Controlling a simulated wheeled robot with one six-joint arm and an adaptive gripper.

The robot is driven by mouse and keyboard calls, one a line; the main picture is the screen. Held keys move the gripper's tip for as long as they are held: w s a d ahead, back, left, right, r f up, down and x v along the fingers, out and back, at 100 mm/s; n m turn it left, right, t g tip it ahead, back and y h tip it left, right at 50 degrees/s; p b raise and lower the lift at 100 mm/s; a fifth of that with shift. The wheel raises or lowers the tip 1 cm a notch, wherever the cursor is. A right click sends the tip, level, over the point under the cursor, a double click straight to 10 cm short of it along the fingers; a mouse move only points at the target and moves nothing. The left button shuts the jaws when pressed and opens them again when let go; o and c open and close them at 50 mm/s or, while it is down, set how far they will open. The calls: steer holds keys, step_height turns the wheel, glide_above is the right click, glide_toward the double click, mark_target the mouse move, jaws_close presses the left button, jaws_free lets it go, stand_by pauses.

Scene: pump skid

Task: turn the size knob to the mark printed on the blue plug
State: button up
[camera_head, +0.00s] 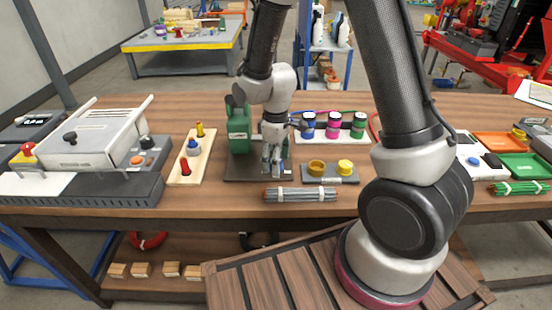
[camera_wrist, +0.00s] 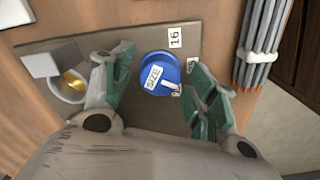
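The size knob (camera_wrist: 160,68) is a round blue knob with a white "SIZE" label and a small white pointer, on a grey-brown plate (camera_wrist: 100,36). A "16" mark (camera_wrist: 174,37) is printed beside it; another mark is partly hidden by a finger. My gripper (camera_wrist: 160,61) is open, its green-padded fingers on either side of the knob; contact cannot be told. In the head view my gripper (camera_head: 271,163) points down over the dark plate (camera_head: 236,172). The blue plug (camera_head: 193,146) stands on a pale board (camera_head: 181,176) between red and yellow plugs; its print is unreadable.
A green pump body (camera_head: 238,130) stands just behind my gripper. A bundle of grey rods (camera_head: 300,195) lies in front of the plate. A block with yellow caps (camera_head: 330,175) is to the right. A grey-white machine (camera_head: 100,140) fills the left.

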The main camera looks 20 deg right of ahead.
steer(key=c, duration=1)
steer(key=shift+m, duration=2.9)
steer(key=o, duration=1)
steer(key=shift+o, duration=0.2)
steer(key=shift+r, duration=0.1)
